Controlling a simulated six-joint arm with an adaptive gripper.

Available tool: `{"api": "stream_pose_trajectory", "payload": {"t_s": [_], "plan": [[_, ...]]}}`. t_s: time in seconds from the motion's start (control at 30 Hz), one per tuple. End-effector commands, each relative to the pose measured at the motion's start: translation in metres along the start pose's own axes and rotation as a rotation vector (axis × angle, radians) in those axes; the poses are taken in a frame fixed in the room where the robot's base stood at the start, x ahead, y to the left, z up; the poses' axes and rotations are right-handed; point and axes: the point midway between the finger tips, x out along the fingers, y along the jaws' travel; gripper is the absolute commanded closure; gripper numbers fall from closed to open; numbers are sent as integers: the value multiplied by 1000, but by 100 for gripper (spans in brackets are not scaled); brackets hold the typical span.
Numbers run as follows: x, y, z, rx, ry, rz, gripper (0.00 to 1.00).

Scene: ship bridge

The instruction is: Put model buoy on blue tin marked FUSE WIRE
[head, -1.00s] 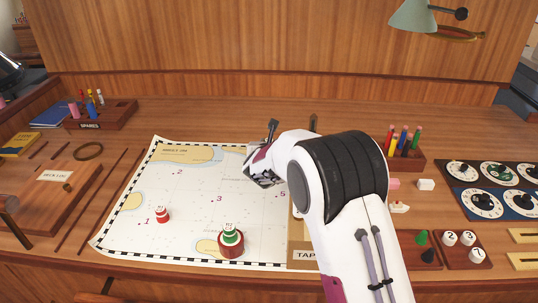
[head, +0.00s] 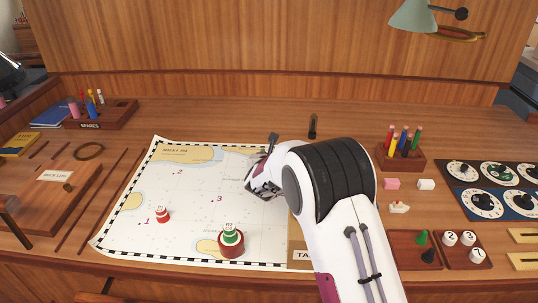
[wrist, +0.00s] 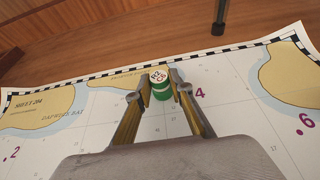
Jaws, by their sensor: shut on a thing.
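My gripper (wrist: 159,90) is shut on a small green-and-white model buoy (wrist: 161,84) with lettering on its white top. The wrist view shows the buoy between both fingertips, above the chart, left of the printed 4. Whether it touches the chart I cannot tell. In the head view my gripper (head: 262,184) is over the chart's right part, and my arm hides the held buoy. I do not see a blue tin marked FUSE WIRE in either view; my arm covers part of the desk.
The chart (head: 190,200) bears a red-and-white buoy (head: 162,215) and a green-and-white piece (head: 231,232) on a red base (head: 232,249). A pencil block (head: 402,160) and dial panels (head: 480,190) stand at right. A SPARES rack (head: 100,117) is at back left.

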Motion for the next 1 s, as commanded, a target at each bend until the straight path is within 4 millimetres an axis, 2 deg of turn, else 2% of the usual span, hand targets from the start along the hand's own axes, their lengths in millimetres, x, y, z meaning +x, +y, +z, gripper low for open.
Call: {"api": "stream_pose_trajectory", "payload": {"t_s": [0.3,0.33,0.4,1.0], "plan": [[1,0,-2,0,0,0,93],[1,0,-3,0,0,0,76],[1,0,-2,1,0,0,62],[-5,0,1,0,0,0,62]]}}
